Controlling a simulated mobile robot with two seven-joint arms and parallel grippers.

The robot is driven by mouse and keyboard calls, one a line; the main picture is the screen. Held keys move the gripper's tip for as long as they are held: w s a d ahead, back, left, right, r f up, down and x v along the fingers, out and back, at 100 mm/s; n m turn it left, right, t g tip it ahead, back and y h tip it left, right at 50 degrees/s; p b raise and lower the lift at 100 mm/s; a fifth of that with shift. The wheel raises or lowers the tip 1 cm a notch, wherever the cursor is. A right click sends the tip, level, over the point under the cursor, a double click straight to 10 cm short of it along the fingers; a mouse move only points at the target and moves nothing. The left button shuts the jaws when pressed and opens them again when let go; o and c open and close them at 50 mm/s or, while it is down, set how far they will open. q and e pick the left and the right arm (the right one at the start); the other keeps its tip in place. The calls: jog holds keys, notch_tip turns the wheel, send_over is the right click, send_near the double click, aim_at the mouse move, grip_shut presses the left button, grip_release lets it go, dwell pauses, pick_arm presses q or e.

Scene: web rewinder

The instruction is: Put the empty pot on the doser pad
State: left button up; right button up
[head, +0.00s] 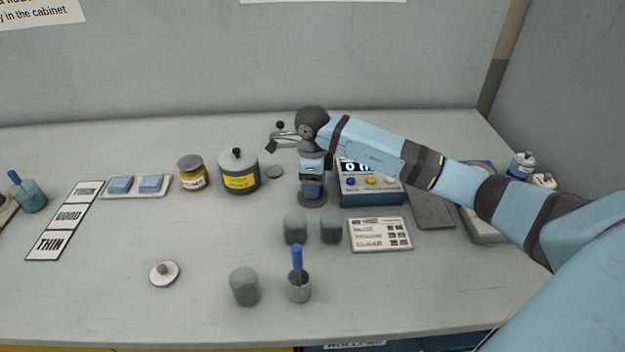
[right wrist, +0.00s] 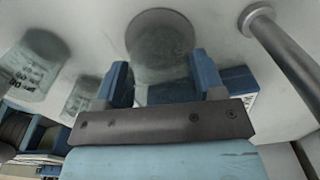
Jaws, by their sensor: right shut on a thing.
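My right gripper (head: 312,188) reaches in from the right and points down over a dark round pad (head: 313,201), left of the display unit (head: 370,184). In the right wrist view its blue fingers (right wrist: 163,85) are shut on a grey-green round pot (right wrist: 160,38). In the head view the gripper hides most of this pot, and I cannot tell whether it touches the pad. Two similar pots, a left one (head: 295,228) and a right one (head: 331,228), stand just in front. A third pot (head: 245,286) stands nearer the front edge. My left gripper is out of view.
A cup with a blue-handled tool (head: 298,288) stands near the front. A lidded grey jar (head: 239,173) and an amber jar (head: 193,174) stand left of the gripper. A printed card (head: 380,235) lies right of the pots. The front left of the table is mostly clear.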

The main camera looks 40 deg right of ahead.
jog(key=shift+f+b, duration=0.3)
jog(key=shift+f, duration=0.1)
jog(key=o, duration=1.1)
jog(key=shift+o, duration=0.2)
